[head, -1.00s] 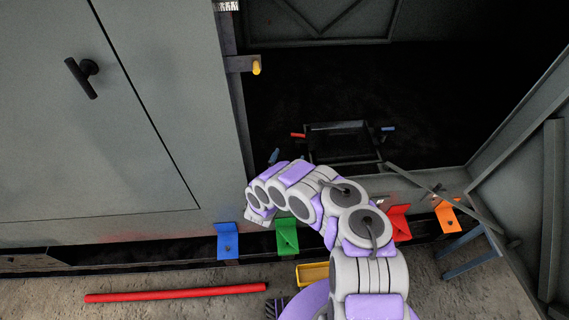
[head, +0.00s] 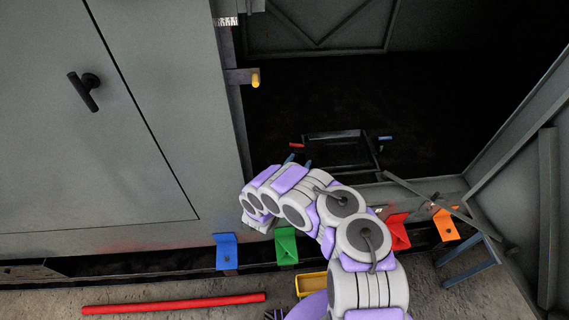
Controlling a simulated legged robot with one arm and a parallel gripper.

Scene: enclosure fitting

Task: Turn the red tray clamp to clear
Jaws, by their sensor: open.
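A red clamp (head: 297,145) shows as a small bar at the left edge of a dark tray frame (head: 332,135) on the black floor inside the open enclosure. A small blue piece (head: 385,138) sits at the frame's right edge. My arm reaches up from the bottom and bends left, across the enclosure's front sill.
Blue (head: 226,251), green (head: 286,246), red (head: 399,231) and orange (head: 446,224) tabs line the front sill. A grey door (head: 120,130) with a black handle (head: 84,90) fills the left. A red rod (head: 175,304) and a yellow tray (head: 311,284) lie in front.

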